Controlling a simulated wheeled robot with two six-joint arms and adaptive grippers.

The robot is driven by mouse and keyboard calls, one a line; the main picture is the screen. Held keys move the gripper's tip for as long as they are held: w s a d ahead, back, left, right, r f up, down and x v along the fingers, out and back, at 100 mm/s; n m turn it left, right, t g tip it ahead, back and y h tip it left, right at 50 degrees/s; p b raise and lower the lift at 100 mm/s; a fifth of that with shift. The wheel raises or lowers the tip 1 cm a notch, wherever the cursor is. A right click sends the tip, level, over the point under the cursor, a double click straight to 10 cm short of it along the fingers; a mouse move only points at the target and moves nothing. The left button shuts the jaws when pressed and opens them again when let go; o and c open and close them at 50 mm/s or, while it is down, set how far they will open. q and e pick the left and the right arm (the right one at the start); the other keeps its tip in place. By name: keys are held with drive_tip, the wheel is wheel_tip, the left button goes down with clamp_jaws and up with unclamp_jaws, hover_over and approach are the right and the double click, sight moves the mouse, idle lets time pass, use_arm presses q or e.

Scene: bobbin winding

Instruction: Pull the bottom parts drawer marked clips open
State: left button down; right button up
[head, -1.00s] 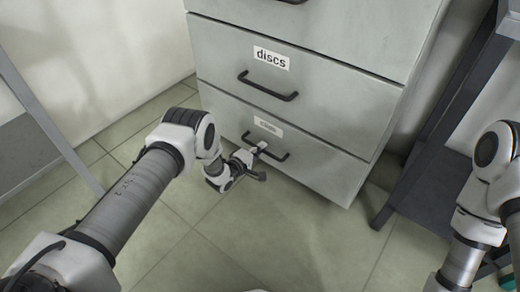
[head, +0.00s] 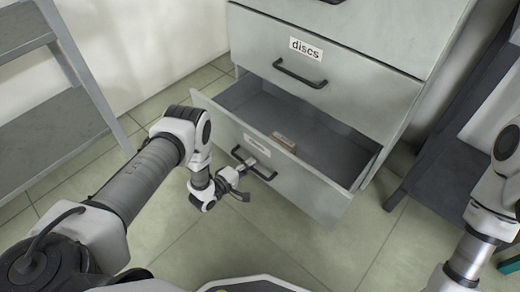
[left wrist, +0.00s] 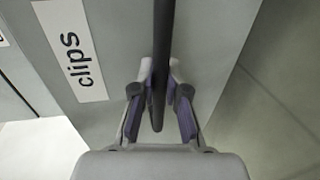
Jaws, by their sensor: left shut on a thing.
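The bottom drawer (head: 296,186) of the grey cabinet stands well out, with its inside showing. Its label (left wrist: 77,50) reads "clips" in the left wrist view. My left gripper (head: 246,172) is at the drawer front, shut on the dark bar handle (head: 262,174). In the left wrist view the two fingers (left wrist: 159,92) lie on either side of the handle bar (left wrist: 161,45). A small tan block (head: 284,142) lies inside the drawer near its front. My right arm is at the right edge of the head view, and its gripper is out of view.
The drawer marked discs (head: 345,84) above is shut. A grey shelf unit (head: 50,120) stands at the left, and a dark metal stand (head: 440,150) is close on the cabinet's right. Tiled floor (head: 235,245) in front of the drawer is clear.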

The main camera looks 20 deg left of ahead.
use_arm(q)
drive_tip(key=shift+f+p+v, duration=0.2)
drive_tip(key=shift+p+v, duration=0.05)
drive_tip(key=shift+v, duration=0.65)
drive_tip(key=shift+f+p+v, duration=0.2)
drive_tip(key=shift+v, duration=0.7)
drive_tip(key=shift+s, duration=0.1)
drive_tip(key=c, duration=1.2)
unclamp_jaws()
drive_tip(key=v, duration=1.2)
